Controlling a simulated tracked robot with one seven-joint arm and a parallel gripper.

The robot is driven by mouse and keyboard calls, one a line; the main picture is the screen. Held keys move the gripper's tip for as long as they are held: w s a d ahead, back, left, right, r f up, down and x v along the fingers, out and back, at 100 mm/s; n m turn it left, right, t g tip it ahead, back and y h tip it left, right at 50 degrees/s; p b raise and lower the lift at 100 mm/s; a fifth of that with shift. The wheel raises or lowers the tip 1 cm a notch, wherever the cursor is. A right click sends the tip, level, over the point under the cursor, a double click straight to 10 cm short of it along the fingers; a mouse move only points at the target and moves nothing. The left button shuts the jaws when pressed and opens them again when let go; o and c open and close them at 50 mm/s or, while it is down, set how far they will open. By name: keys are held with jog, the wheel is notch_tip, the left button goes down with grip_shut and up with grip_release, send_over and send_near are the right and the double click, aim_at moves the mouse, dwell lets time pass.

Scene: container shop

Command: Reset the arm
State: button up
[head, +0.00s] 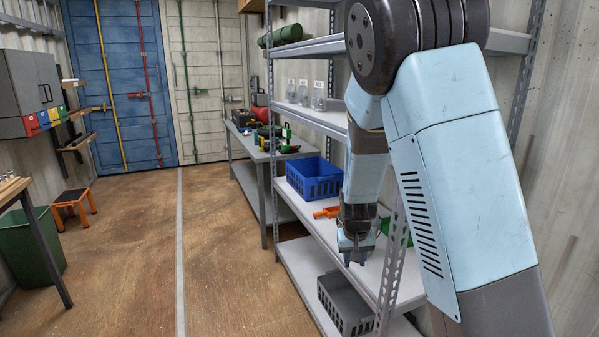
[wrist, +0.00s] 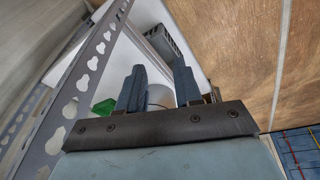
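My gripper (head: 352,256) hangs at the end of my light blue arm, pointing down in front of the shelf rack's middle shelf (head: 325,218) in the head view. In the wrist view my gripper (wrist: 160,85) shows two blue-grey fingers standing apart with nothing held between them. A pale round thing lies beyond the fingers in the wrist view, too hidden to name. The rack's perforated upright (wrist: 85,75) runs close by on the left of the wrist view.
The rack holds a blue crate (head: 314,180), an orange thing (head: 327,212), a green bin (head: 395,228), a grey crate (head: 345,303) and glass flasks (head: 304,93). A workbench (head: 270,148) stands farther back.

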jog(key=s+d+r+t, duration=0.1)
jog(key=s+d+r, duration=0.3)
jog(key=s+r, duration=0.9)
jog(key=s+d+r+t+y, duration=0.1)
jog(key=s+d+r, duration=0.3)
jog(key=s+r, duration=0.9)
jog(key=shift+s+r+t, duration=0.35)
jog(key=shift+s+t, duration=0.15)
jog(key=shift+s, duration=0.15)
